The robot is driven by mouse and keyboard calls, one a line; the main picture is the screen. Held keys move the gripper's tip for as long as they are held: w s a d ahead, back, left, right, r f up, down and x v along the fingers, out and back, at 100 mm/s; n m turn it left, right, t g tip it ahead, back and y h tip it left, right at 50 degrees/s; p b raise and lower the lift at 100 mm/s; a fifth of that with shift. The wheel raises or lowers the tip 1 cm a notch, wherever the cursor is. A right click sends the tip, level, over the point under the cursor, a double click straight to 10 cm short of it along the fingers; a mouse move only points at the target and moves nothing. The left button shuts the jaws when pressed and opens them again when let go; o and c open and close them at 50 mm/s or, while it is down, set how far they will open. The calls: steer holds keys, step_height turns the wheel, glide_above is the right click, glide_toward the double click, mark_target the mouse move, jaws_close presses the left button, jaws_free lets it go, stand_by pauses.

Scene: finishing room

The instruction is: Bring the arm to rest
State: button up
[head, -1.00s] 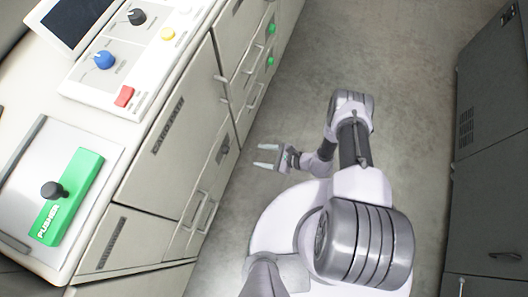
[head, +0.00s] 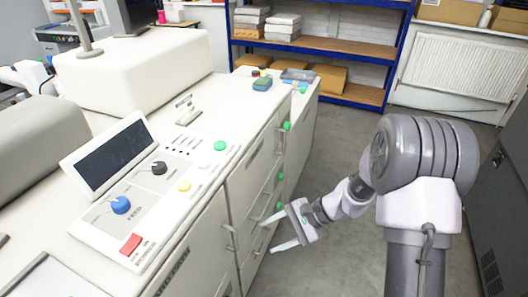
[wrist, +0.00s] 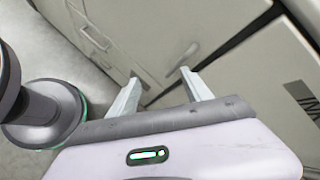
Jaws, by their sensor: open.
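My gripper (head: 279,232) is open and empty, low in front of the grey cabinet fronts of the machine (head: 213,234). Its two pale fingers stand apart and point left toward the cabinet handles in the head view. In the wrist view the fingers (wrist: 158,88) show with nothing between them, and cabinet doors and drawers lie beyond. I cannot tell how near the fingertips are to the doors. My arm is bent, with the forearm reaching down and left from the large grey joint.
A control panel (head: 150,183) with a screen, knobs and buttons sits on the machine top. Blue shelving (head: 335,46) with boxes and a white radiator (head: 456,68) stand at the back. A dark cabinet (head: 506,190) stands at right. Grey floor (head: 345,143) lies open between.

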steer(key=s+d+r+n+t+h, duration=0.1)
steer(key=s+r+n+h, duration=0.1)
steer(key=s+r, duration=0.55)
steer(key=s+d+r+n+t+h, duration=0.1)
steer(key=s+r+n+h, duration=0.2)
steer(key=r, duration=0.7)
steer(key=s+d+r+n+t+h, duration=0.1)
steer(key=s+d+r+t+h, duration=0.1)
steer(key=s, duration=0.8)
steer(key=d+r+t, duration=0.1)
steer(key=d+r, duration=0.1)
steer(key=d, duration=0.1)
steer(key=shift+t+h+b, duration=0.3)
steer(key=shift+h+b, duration=0.1)
steer(key=shift+d+r, duration=0.1)
